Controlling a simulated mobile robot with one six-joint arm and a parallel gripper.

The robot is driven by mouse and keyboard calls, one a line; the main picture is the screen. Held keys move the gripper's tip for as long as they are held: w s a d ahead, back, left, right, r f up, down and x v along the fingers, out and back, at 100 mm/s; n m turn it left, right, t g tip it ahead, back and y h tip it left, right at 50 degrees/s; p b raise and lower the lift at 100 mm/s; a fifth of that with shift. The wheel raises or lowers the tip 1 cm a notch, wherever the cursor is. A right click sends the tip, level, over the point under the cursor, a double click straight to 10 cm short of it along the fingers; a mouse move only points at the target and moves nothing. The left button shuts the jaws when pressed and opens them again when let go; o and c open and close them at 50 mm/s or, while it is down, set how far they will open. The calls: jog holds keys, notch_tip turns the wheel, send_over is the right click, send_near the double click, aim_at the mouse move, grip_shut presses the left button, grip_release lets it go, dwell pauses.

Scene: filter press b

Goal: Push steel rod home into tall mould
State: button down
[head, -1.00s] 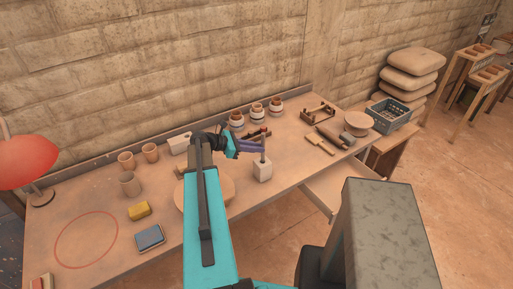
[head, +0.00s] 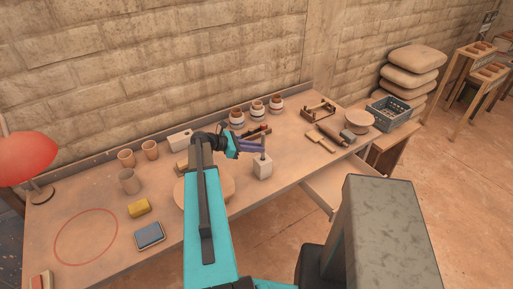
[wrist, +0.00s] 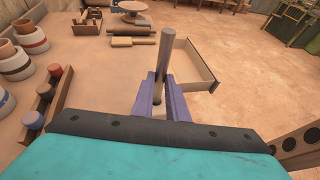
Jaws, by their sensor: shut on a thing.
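The steel rod (head: 263,144) is a grey, upright cylinder. It stands over the top of the tall mould (head: 262,169), a pale block near the table's front edge. In the wrist view the rod (wrist: 168,58) rises between the two purple fingers of my gripper (wrist: 160,84), which is shut on it. In the head view my gripper (head: 254,148) reaches the rod from the left, just above the mould. The rod's lower end appears to meet the mould's top, but I cannot tell how deep it sits.
Banded pots (head: 257,109) and a dark rack (head: 258,132) stand behind my gripper. A round board (head: 226,190) lies left of the mould, partly under my arm. A rolling pin (head: 330,134) lies to the right. An open drawer (head: 334,187) juts out at the front right.

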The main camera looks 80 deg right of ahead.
jog(key=shift+f+b, duration=0.6)
jog(key=shift+f, duration=1)
dwell(0.3)
jog(key=c, duration=1.7)
grip_release()
jog(key=shift+o, duration=0.2)
jog(key=shift+w, duration=0.1)
jog(key=b+v, duration=0.4)
jog(key=v, duration=0.9)
jog(key=shift+w+a, duration=0.15)
jog(key=shift+w, duration=0.1)
jog(key=shift+r, duration=0.1)
